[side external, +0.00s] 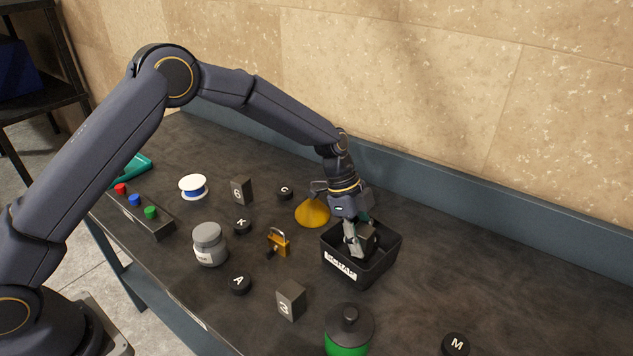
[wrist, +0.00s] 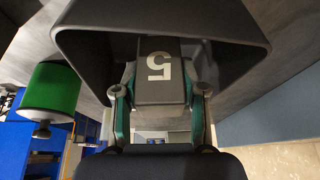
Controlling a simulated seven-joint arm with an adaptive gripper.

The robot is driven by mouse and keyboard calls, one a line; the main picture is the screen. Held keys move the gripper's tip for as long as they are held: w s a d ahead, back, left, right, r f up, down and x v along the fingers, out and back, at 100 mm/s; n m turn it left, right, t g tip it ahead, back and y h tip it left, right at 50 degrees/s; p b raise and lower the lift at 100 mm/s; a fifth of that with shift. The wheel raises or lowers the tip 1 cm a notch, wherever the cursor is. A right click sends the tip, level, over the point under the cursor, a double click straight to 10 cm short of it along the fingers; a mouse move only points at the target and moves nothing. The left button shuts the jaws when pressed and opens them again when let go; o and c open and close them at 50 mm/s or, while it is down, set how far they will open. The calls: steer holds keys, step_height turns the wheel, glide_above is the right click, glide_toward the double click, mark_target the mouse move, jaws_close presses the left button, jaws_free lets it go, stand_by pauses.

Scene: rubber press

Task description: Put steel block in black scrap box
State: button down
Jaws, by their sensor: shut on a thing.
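The black scrap box (side external: 374,272) stands on the table at the right of centre, with a white label on its front wall. In the wrist view its wall (wrist: 90,50) surrounds the top of the picture. The steel block (wrist: 158,82) is dark grey with a white 5 on it. It shows between the two fingers of my gripper (wrist: 160,95), which is shut on it. In the side view my gripper (side external: 357,240) points down inside the box opening, and the block there is partly hidden. I cannot tell whether the block touches the box floor.
A yellow cone (side external: 312,212) stands just behind left of the box, close to my wrist. A padlock (side external: 278,243), a grey jar (side external: 209,244), a block marked 3 (side external: 291,300) and a green-and-black container (side external: 349,332) stand around. The table right of the box is clear.

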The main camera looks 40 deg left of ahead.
steer(key=shift+f, duration=0.9)
steer(key=shift+f, duration=0.15)
steer(key=c, duration=0.7)
jaws_free()
steer(key=shift+o, duration=0.2)
steer(key=v, duration=1.2)
steer(key=s+a+r+n+t+y, duration=0.2)
steer(key=s+a+r+n, duration=0.45)
steer(key=s+r, duration=0.35)
steer(key=s+a+r+n+t+y, duration=0.1)
steer(key=s+a+n, duration=0.4)
steer(key=s, duration=0.4)
steer(key=s+a+r+n+t+y, duration=0.1)
steer(key=s+a+r+n+t, duration=0.1)
steer(key=s+a+n, duration=0.4)
steer(key=s, duration=0.4)
steer(key=shift+t, duration=0.3)
